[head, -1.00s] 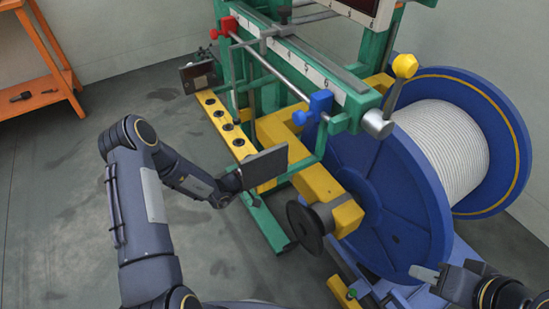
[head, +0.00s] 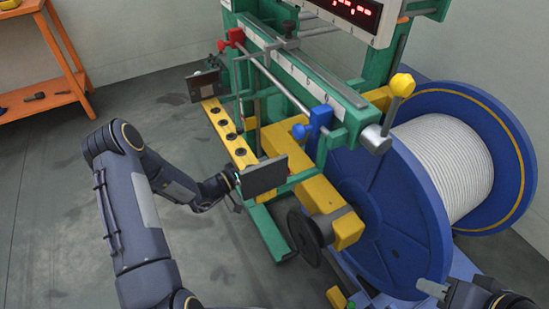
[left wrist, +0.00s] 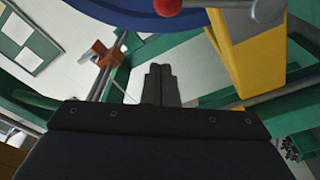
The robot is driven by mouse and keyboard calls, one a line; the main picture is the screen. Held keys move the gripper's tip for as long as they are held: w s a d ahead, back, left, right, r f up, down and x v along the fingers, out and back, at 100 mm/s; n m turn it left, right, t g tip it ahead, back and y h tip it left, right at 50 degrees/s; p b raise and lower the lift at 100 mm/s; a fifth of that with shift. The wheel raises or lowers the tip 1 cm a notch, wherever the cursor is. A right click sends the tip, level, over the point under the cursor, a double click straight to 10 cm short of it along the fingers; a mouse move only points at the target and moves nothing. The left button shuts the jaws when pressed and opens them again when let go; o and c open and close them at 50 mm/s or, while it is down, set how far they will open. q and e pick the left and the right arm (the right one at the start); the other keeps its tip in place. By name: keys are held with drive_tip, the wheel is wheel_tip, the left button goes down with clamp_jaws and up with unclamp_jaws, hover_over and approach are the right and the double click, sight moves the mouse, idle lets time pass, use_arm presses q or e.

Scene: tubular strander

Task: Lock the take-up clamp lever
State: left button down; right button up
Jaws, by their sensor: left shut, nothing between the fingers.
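A grey lever with a red ball (left wrist: 168,6) shows at the top edge of the left wrist view, in front of a blue curved rim. It may be the clamp lever; I cannot make it out in the head view. My left gripper (left wrist: 160,75) is shut and empty, its fingers pointing toward the red ball and apart from it.
The dark panel (head: 264,176) stands at the near end of the yellow bar (head: 236,148). The big blue reel (head: 388,215) carries white cable (head: 450,155). A yellow-knobbed lever (head: 402,86) rises beside the green frame. An orange shelf (head: 45,100) stands back left; floor at left is clear.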

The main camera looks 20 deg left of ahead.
use_arm(q)
drive_tip(key=shift+v, duration=2.1)
